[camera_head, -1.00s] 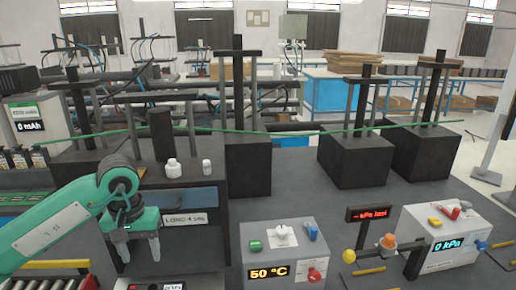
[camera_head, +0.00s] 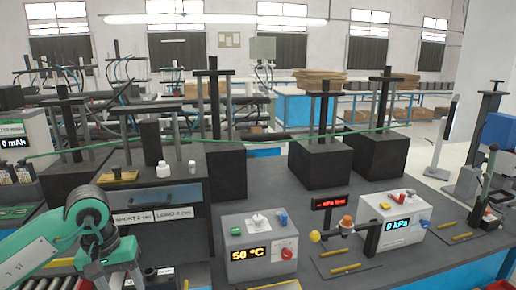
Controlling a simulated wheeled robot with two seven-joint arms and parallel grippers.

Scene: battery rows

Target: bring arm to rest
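My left arm, green and grey, comes in at the lower left. My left gripper (camera_head: 116,272) is low in the picture, in front of the dark cabinet (camera_head: 160,232) and close to the battery rows. Its two fingers appear apart, with nothing seen between them. The fingertips are near the bottom edge of the picture. My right arm and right gripper are not in view.
A grey box reading 50 °C (camera_head: 258,240) and a white box reading 0 kPa (camera_head: 395,222) stand on the dark table (camera_head: 330,275). White bottles (camera_head: 163,168) stand on the cabinet. Black block stands (camera_head: 320,160) line the back.

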